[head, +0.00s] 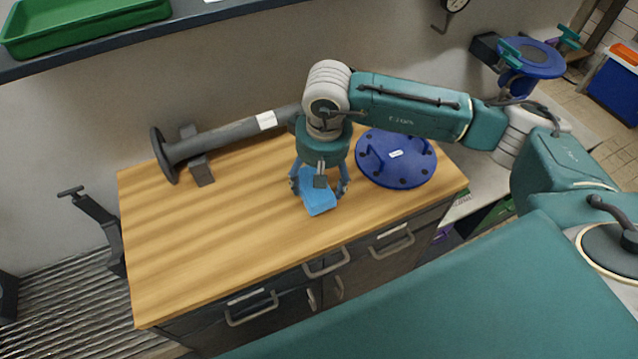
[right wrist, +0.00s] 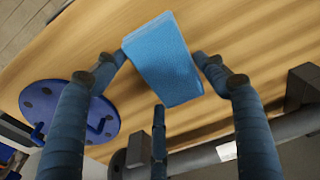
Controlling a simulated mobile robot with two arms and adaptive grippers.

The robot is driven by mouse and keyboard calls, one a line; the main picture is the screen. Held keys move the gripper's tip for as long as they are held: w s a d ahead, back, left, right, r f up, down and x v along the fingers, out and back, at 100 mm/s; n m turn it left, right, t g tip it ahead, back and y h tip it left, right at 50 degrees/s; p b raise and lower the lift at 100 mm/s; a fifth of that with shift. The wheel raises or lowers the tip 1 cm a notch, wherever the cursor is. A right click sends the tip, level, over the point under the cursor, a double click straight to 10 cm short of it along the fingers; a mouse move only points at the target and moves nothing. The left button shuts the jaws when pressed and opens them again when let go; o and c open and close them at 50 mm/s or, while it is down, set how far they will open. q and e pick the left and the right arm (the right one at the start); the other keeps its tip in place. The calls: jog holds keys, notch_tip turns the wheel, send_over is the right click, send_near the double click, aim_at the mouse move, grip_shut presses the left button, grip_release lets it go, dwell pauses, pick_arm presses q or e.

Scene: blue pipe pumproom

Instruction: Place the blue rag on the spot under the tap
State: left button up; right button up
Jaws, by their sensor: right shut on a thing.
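The blue rag (head: 318,199) is a light blue folded block at the wooden bench top, near its middle. It also fills the upper middle of the right wrist view (right wrist: 163,62). My right gripper (head: 319,187) reaches down from above and is shut on the rag, with fingers on opposite sides of it. In the right wrist view the rag sits between the fingertips (right wrist: 160,58). I cannot tell whether the rag touches the wood. I cannot make out a tap or a marked spot under one. My left gripper is not in view.
A grey flanged pipe (head: 225,136) lies on supports along the back of the bench (head: 200,250). A round blue flange plate (head: 410,172) with a handle lies right of the rag. The front left bench top is clear. A green tray (head: 85,25) sits on the shelf above.

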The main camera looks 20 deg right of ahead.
notch_tip(320, 180, down, 3)
jog(key=shift+r+p, duration=0.2)
jog(key=shift+p, duration=0.15)
jog(key=shift+f, duration=0.35)
jog(key=shift+f+b, duration=0.2)
jog(key=shift+b, duration=0.1)
jog(key=o, duration=1.3)
jog(key=shift+c, duration=0.2)
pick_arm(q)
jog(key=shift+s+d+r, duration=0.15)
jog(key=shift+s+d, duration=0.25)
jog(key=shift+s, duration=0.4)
pick_arm(e)
jog(key=shift+r, duration=0.1)
